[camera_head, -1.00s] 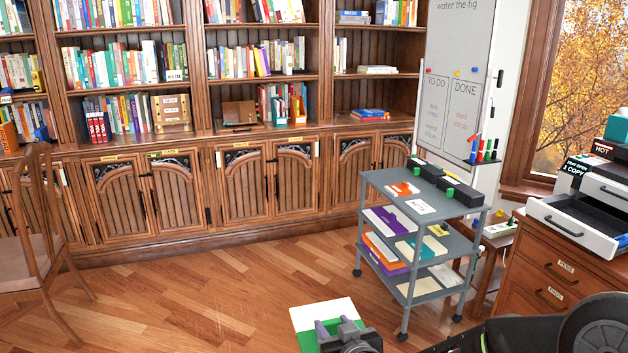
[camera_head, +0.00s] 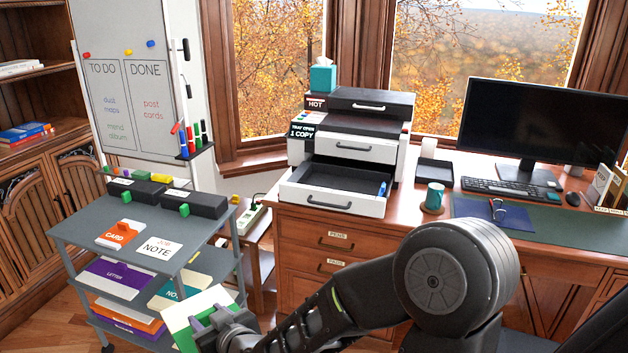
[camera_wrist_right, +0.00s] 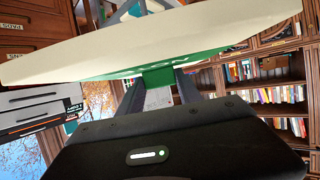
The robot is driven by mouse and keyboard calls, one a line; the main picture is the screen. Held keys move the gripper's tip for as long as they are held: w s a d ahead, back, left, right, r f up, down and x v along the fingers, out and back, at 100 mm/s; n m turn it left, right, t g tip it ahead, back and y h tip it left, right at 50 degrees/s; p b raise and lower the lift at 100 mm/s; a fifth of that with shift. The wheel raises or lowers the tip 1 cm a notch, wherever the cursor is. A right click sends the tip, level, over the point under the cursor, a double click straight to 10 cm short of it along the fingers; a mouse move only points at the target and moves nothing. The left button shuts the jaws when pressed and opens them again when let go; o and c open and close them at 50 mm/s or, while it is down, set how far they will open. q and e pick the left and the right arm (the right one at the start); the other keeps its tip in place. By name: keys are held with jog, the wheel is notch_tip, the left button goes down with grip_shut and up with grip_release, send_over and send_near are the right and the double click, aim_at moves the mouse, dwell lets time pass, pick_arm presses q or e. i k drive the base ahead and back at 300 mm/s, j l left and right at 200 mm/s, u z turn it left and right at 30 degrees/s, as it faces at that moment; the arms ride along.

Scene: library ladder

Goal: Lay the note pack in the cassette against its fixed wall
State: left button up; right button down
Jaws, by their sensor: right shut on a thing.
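My right gripper (camera_head: 212,328) is shut on the note pack (camera_head: 190,308), a flat cream and green pack, at the bottom of the head view in front of the cart. In the right wrist view the pack (camera_wrist_right: 150,45) spans the top, its green tab between the fingers (camera_wrist_right: 158,90). The cassette (camera_head: 332,200) is the pulled-out printer drawer with a dark inside and a white front, well up and right of the pack. A blue object (camera_head: 382,188) shows at its right side. I cannot tell which wall is fixed. My left gripper is out of view.
The grey cart (camera_head: 85,225) stands left, with card and letter packs and black boxes. The printer (camera_head: 358,125) sits on the wooden desk (camera_head: 290,215), with a mug (camera_head: 435,196) and monitor (camera_head: 540,125) to its right. My right arm crosses before the desk.

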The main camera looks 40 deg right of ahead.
aim_at(337, 188)
jog(key=i+l+z, duration=0.1)
jog(key=i+l, duration=0.75)
